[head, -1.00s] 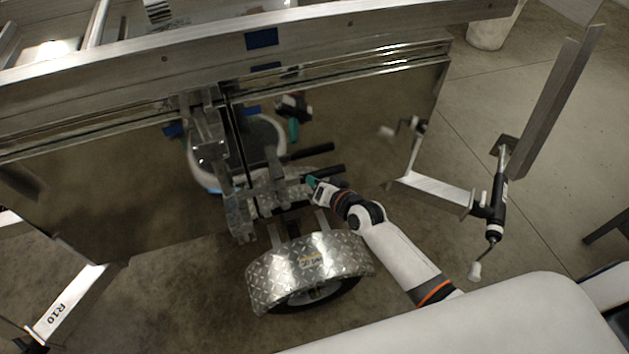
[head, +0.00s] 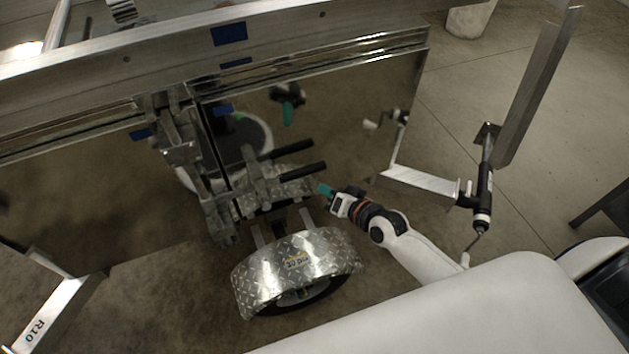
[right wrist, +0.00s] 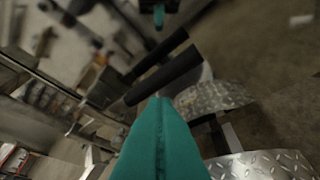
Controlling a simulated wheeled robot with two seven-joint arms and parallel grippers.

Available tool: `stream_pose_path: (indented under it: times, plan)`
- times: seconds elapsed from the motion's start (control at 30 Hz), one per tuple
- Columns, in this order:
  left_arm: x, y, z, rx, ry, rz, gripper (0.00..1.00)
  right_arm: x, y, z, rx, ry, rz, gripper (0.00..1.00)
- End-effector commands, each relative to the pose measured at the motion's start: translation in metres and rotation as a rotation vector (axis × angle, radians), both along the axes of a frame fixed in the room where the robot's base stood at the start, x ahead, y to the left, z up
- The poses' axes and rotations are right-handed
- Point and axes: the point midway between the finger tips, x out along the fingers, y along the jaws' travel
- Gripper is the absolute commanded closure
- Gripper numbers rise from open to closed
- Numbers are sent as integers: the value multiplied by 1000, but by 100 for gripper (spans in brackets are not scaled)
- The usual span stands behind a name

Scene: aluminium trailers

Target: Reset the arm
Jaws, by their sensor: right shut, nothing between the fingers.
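My right gripper (head: 324,189) has teal fingertips and is shut and empty. In the head view it is to the right of the trailer's latch hardware, above and to the right of the wheel fender (head: 298,262). I cannot tell the exact gap to the handles. My left gripper is out of view.
The shiny trailer side panel (head: 350,120) stands in front and mirrors my gripper. A jack with a crank (head: 484,190) and a white bracket (head: 425,184) stand at the right. Open concrete floor (head: 540,150) lies further right.

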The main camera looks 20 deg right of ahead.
Motion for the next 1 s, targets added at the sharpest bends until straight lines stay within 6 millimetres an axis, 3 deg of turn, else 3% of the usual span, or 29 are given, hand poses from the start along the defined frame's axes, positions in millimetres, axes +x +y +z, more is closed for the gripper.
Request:
stream_pose_path:
  times: [0.13, 0.73, 0.87, 1.0]
  plan:
    - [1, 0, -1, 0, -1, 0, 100, -8, -4, 0, 0, 0, 0, 100]
    - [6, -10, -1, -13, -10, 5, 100, -9, -5, -4, -5, 5, -1, 100]
    - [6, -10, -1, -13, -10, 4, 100, -18, -14, -40, -67, 58, -13, 100]
    - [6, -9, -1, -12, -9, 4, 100, -52, -31, -123, -219, 193, -17, 100]
